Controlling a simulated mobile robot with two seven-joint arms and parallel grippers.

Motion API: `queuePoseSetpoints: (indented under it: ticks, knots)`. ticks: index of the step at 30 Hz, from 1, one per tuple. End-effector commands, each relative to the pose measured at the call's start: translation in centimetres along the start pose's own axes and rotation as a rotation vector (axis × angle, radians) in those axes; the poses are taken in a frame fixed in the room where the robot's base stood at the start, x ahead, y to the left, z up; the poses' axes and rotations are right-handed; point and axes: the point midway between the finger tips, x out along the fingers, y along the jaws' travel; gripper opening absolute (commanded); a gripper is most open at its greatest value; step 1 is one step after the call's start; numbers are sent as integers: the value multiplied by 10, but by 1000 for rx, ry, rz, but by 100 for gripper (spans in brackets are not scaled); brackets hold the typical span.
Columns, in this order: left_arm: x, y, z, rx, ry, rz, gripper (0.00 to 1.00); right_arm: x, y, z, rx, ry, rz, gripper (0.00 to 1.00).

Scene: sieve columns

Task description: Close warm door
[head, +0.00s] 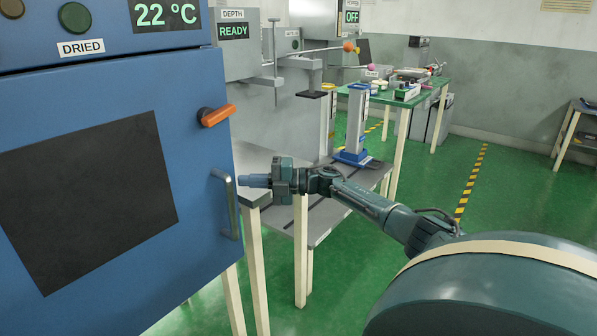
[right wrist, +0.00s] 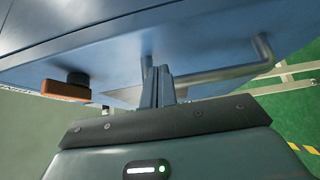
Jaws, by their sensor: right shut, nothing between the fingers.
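The blue door (head: 195,150) fills the left of the head view, with a dark window (head: 90,200), an orange latch (head: 216,115) and an upright metal bar handle (head: 229,205). I cannot tell whether the door is fully shut. My right gripper (head: 246,181) is shut and empty, its fingertips close to the handle and pointing at the door. In the right wrist view the shut fingers (right wrist: 158,75) are beside one end of the handle (right wrist: 220,75); contact is unclear. The latch also shows there (right wrist: 65,91). My left gripper is out of view.
Above the door are a 22 °C display (head: 165,13) and a DRIED label (head: 81,48). A grey bench (head: 325,225) with a blue-based column stand (head: 356,125) is behind my right arm. A green table (head: 420,97) stands farther back. Green floor is open at right.

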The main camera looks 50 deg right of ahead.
Motion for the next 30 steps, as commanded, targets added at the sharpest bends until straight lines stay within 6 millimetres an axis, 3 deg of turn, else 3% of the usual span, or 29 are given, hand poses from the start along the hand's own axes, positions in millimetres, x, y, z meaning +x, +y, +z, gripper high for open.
queuePoseSetpoints:
  ticks: [3, 11, 18, 30]
  knots:
    - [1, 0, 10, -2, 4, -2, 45, -25, -3, 23, -1, -7, -1, 0]
    - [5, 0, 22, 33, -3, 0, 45, -61, -4, 52, 1, -4, -4, 0]
    - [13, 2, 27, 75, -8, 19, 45, -74, -4, 63, 1, -2, -6, 0]
    - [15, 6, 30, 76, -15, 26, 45, -78, -3, 65, 2, 0, -9, 0]
